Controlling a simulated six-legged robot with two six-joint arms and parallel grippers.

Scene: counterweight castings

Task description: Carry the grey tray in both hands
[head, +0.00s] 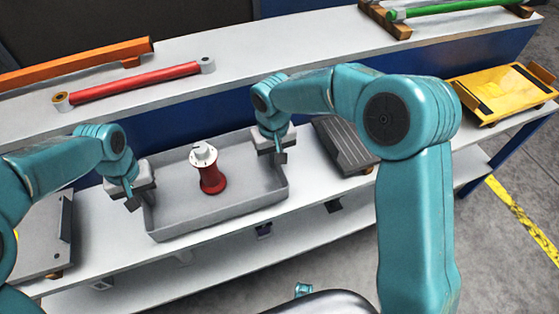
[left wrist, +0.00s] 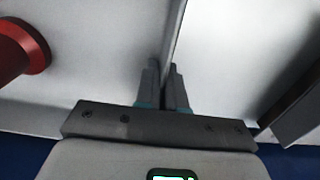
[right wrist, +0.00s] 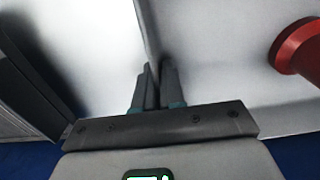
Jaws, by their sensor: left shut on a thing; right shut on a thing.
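The grey tray (head: 230,207) is a shallow open box on the white bench in the head view. I cannot tell whether its base touches the bench. A red object with a white top (head: 210,170) stands upright inside it; its red base shows in the left wrist view (left wrist: 22,48) and the right wrist view (right wrist: 300,46). My left gripper (head: 133,201) is shut on the tray's left wall, and the wall runs between its fingers (left wrist: 167,88). My right gripper (head: 279,155) is shut on the tray's right wall, also between its fingers (right wrist: 153,90).
A dark ribbed plate (head: 345,146) lies just right of the tray, and a grey plate (head: 45,237) lies to the left. A raised shelf behind holds a red cylinder (head: 135,83), an orange bar (head: 80,62) and a green bar (head: 450,8). A yellow casting (head: 505,90) sits far right.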

